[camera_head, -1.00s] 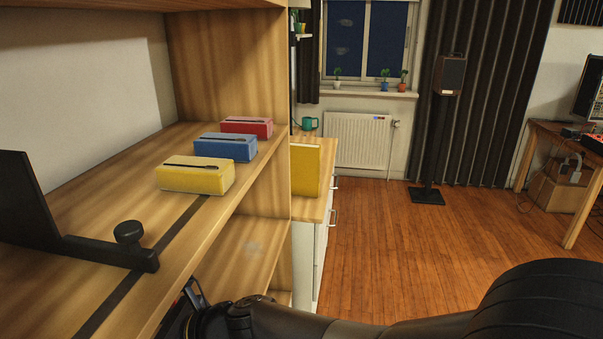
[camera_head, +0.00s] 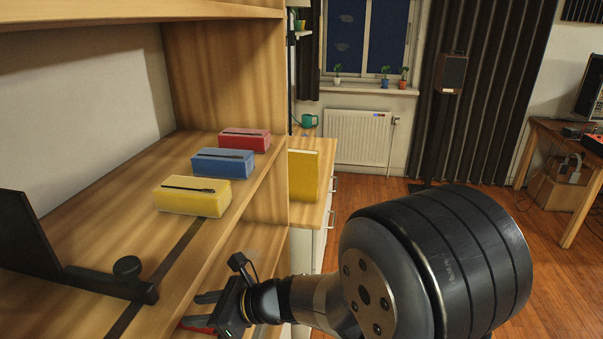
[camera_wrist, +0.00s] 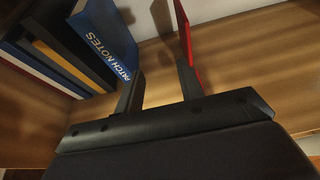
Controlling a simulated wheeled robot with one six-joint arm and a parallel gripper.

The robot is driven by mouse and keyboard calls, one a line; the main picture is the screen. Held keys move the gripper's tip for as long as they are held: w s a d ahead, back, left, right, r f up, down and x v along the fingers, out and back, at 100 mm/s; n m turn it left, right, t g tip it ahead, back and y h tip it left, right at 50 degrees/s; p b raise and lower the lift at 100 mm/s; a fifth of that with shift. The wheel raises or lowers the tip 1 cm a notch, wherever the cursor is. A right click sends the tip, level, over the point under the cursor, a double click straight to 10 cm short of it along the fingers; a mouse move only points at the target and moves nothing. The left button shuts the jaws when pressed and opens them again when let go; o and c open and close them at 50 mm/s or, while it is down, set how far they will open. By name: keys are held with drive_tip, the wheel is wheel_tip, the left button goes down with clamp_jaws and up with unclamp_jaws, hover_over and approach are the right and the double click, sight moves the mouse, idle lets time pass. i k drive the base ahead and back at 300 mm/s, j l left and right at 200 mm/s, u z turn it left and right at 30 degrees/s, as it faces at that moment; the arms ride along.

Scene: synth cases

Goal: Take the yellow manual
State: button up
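My gripper (camera_head: 200,311) is in the lower shelf bay, below the board with the boxes. In the wrist view its two fingers (camera_wrist: 160,85) stand apart with nothing between them. A thin yellow-orange spine (camera_wrist: 62,63) shows there in a row of dark and blue books, left of the fingers. A blue book marked PATCH NOTES (camera_wrist: 105,38) leans just ahead of the left finger. A red book (camera_wrist: 186,42) stands edge-on ahead of the right finger. In the head view a yellow upright panel, perhaps a book, (camera_head: 303,176) stands on the white cabinet. I cannot tell which yellow thing is the manual.
Yellow (camera_head: 192,196), blue (camera_head: 223,163) and red (camera_head: 245,140) boxes stand on the upper board. A black bookend (camera_head: 110,283) with a knob is at the left. A teal mug (camera_head: 309,121) is on the cabinet. Floor to the right is open.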

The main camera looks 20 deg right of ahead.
sight(303, 164)
drive_tip(key=i+l+z, duration=0.1)
drive_tip(key=i+l, duration=0.75)
drive_tip(key=l, duration=0.2)
drive_tip(key=i+l, duration=0.85)
drive_tip(key=l, duration=0.15)
drive_tip(key=l+z, duration=0.05)
